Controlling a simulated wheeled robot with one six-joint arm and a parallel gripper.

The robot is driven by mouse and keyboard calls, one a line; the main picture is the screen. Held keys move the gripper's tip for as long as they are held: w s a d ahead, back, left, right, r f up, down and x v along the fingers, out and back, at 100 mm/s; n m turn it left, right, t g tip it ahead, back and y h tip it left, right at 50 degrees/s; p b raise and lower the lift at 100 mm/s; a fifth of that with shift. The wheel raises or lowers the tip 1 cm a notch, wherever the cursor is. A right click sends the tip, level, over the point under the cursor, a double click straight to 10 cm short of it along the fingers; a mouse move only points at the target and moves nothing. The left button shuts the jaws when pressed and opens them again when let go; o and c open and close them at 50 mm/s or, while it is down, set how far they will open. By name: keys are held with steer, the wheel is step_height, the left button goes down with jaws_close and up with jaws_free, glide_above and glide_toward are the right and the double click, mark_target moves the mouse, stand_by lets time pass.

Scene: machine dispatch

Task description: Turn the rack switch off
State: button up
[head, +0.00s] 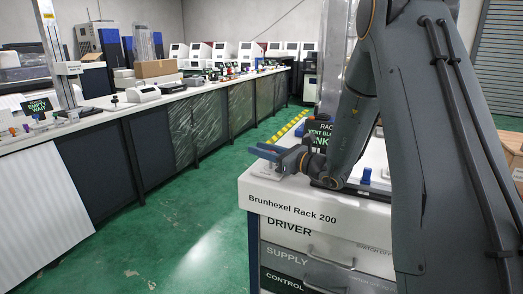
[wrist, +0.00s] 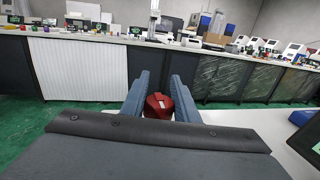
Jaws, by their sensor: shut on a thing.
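The rack (head: 305,222) is a light-topped cabinet lettered "Brunhexel Rack 200", with drawers marked "DRIVER", "SUPPLY" and "CONTROL". My gripper (head: 263,151) is over the left front part of its top, with its blue fingers pointing left. The head view does not show the red part.
A black sign (head: 320,132) with green letters stands on the rack top behind my gripper, and a small blue part (head: 366,175) is to the right. A long bench (head: 160,99) with machines runs along the left. Green floor (head: 190,215) lies clear between.

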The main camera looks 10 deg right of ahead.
steer(key=n+g+y, duration=0.1)
steer(key=g, duration=0.1)
steer(key=n+g+y, duration=0.2)
steer(key=s+a+n+g+y+b, duration=0.1)
steer(key=n+g, duration=0.1)
steer(key=shift+s, duration=0.1)
steer(key=n+g, duration=0.1)
steer(key=g, duration=0.1)
steer(key=s+n+g+y, duration=0.1)
steer(key=n+g, duration=0.1)
steer(key=g, duration=0.1)
steer(key=shift+a+y, duration=0.1)
steer(key=shift+y, duration=0.2)
steer(key=shift+s+n+g+b, duration=0.25)
steer(key=shift+n+g, duration=0.25)
steer(key=shift+g, duration=0.3)
steer(key=shift+s+n+g+b, duration=0.1)
steer(key=shift+n+g+b, duration=0.2)
steer(key=shift+n+g, duration=0.35)
steer(key=shift+s+g, duration=0.1)
steer(key=shift+g, duration=0.15)
steer(key=o, duration=1.1)
steer(key=shift+c, duration=0.2)
step_height(320, 180, up, 10)
